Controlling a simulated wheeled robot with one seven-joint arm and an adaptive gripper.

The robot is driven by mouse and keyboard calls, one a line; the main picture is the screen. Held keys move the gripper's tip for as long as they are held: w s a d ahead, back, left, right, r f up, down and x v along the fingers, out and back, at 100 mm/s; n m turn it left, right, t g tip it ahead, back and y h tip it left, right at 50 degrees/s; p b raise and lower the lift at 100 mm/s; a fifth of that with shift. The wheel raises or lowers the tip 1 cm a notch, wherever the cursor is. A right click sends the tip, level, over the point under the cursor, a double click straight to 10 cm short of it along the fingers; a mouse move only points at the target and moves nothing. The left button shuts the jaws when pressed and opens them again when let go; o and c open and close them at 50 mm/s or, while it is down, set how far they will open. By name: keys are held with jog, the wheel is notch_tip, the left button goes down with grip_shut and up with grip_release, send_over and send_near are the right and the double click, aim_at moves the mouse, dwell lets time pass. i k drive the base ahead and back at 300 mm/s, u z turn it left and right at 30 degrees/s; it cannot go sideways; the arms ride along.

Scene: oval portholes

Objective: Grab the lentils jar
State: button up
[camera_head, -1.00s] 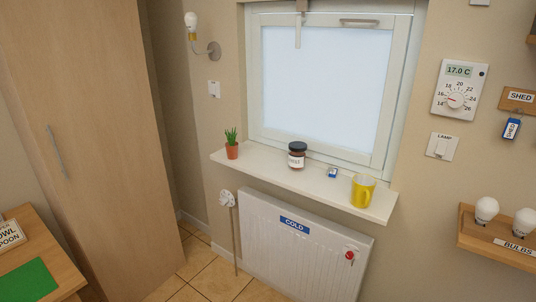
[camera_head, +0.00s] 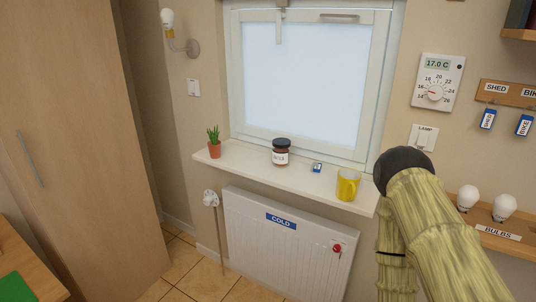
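A small dark brown jar (camera_head: 281,152) with a black lid and a white label stands upright on the white window sill (camera_head: 240,167). Its label is too small to read, so I cannot tell if it says lentils. No other jar is in view. Part of my arm (camera_head: 430,220), yellowish with a dark rounded joint, reaches up at the lower right, apart from the jar. My gripper does not show.
On the sill, a potted plant (camera_head: 214,145) stands left of the jar; a small blue-and-white item (camera_head: 317,168) and a yellow mug (camera_head: 347,185) stand right. A radiator (camera_head: 285,245) is below. A bulb shelf (camera_head: 490,225) is at right; a tall cupboard (camera_head: 80,150) at left.

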aim_at(280, 149)
jog(key=k, duration=0.5)
jog(key=u, duration=0.45)
jog(key=i, duration=1.15)
jog(key=u, duration=0.3)
